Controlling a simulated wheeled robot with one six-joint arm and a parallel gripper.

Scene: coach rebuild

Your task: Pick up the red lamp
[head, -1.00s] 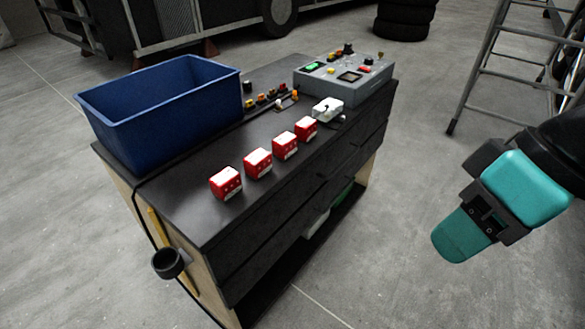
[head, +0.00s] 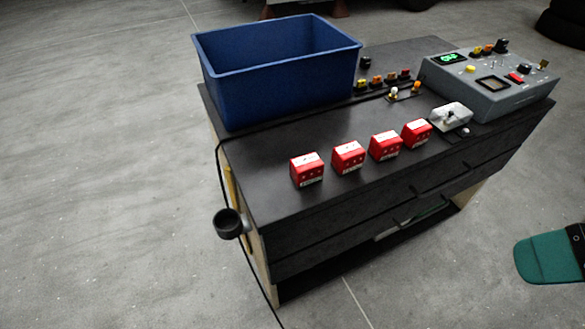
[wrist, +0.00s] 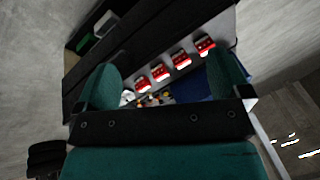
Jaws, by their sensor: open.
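Small coloured lamps stand in a row on the black workbench (head: 262,165), behind the cable and right of the blue bin. The one at the row's right end looks dark red, the red lamp (head: 405,75); it is tiny and its shape is unclear. My gripper (head: 547,262) shows only partly at the lower right of the head view, off the bench's front and far from the lamps. In the wrist view my gripper (wrist: 165,88) has its two teal fingers spread, with nothing between them. Small lamps show blurred beyond the fingers there; I cannot tell which is red.
A blue bin (head: 275,75) stands at the bench's back left. Several red boxes (head: 348,156) line the front edge, near a white switch box (head: 452,117). A grey control console (head: 488,85) stands at the right. A black cup holder (head: 228,223) juts from the left side.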

